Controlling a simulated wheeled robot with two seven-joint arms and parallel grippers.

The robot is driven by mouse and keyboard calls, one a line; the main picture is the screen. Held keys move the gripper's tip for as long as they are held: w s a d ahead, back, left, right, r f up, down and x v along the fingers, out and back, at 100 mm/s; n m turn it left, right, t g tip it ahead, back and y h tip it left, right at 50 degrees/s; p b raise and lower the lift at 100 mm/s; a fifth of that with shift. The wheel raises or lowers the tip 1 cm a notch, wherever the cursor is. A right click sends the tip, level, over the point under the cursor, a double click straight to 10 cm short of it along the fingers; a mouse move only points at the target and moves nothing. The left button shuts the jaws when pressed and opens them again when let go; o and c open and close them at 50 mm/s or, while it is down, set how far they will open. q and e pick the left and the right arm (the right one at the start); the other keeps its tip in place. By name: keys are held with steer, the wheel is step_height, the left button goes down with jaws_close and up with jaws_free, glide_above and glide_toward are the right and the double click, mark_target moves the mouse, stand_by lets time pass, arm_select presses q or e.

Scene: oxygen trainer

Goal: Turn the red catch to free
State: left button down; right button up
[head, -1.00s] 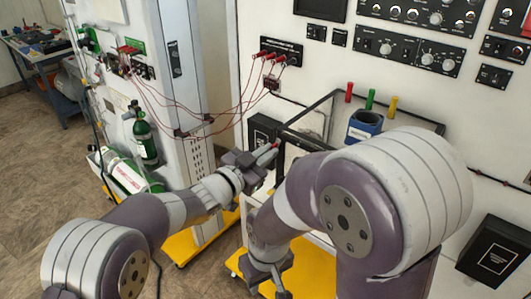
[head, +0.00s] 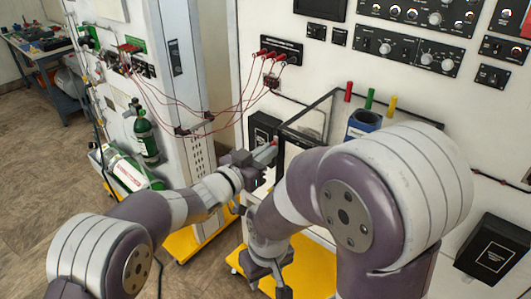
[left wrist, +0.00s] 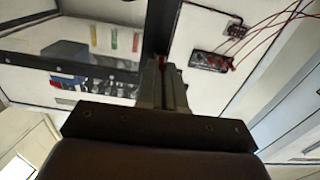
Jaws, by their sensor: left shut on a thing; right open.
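My left gripper (head: 266,155) is at the left edge of the black-framed clear case (head: 322,107). A small red piece, which looks like the red catch (head: 275,142), shows at its fingertips. In the left wrist view, the gripper (left wrist: 162,75) has its fingers close together with a sliver of red (left wrist: 163,61) at their tips, beside a dark frame post. The fingers hide most of the catch, so its angle cannot be told. My right gripper (head: 270,273) is open and empty, pointing down over the yellow base, lower in the head view.
A black box (head: 264,128) is on the panel behind.

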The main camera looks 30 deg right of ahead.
arm_select(q)
steer(key=shift+r, duration=0.55)
steer(key=c, duration=1.3)
jaws_free()
steer(key=shift+d+f, duration=0.1)
steer(key=shift+o, duration=0.2)
steer(key=shift+f, duration=0.15)
steer(key=b+v, duration=0.5)
steer(key=v, duration=0.7)
steer(key=shift+a, duration=0.3)
steer(key=shift+s+f, duration=0.1)
steer(key=shift+s, duration=0.05)
